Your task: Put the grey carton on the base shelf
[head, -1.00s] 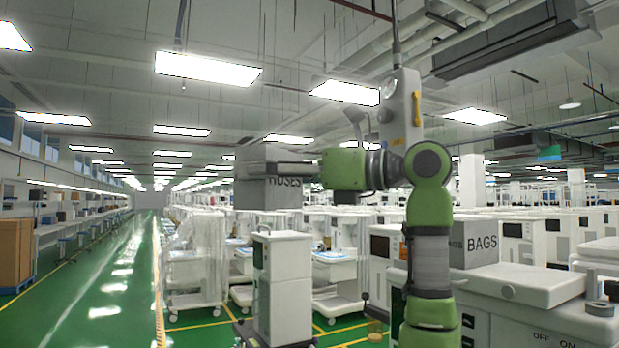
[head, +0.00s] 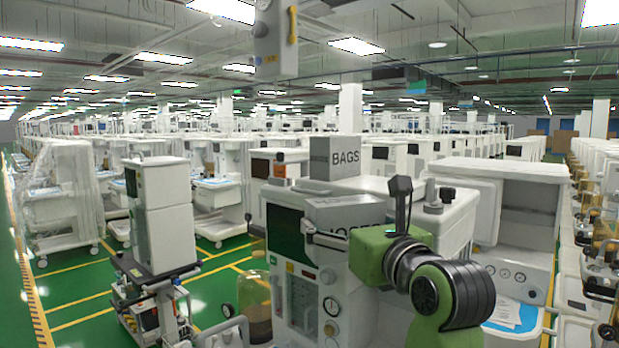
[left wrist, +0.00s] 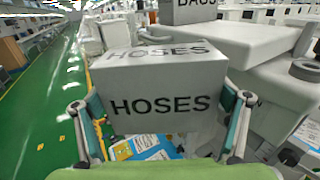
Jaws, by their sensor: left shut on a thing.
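The grey carton marked HOSES (head: 343,211) is in my left gripper (head: 330,236), in front of the upper part of a white cart with a dark screen. In the left wrist view the carton (left wrist: 158,98) sits between the two fingers of my left gripper (left wrist: 160,112), one at each side. A second grey carton, marked BAGS (head: 335,158), stands behind it on the white cart top. I cannot make out which surface is the base shelf. My right gripper is not in view.
A white cart (head: 520,200) with an open compartment stands at the right, with papers (head: 512,314) on its blue surface. A tall white unit on a trolley (head: 160,210) stands at the left. Green floor (head: 75,315) is clear at the far left.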

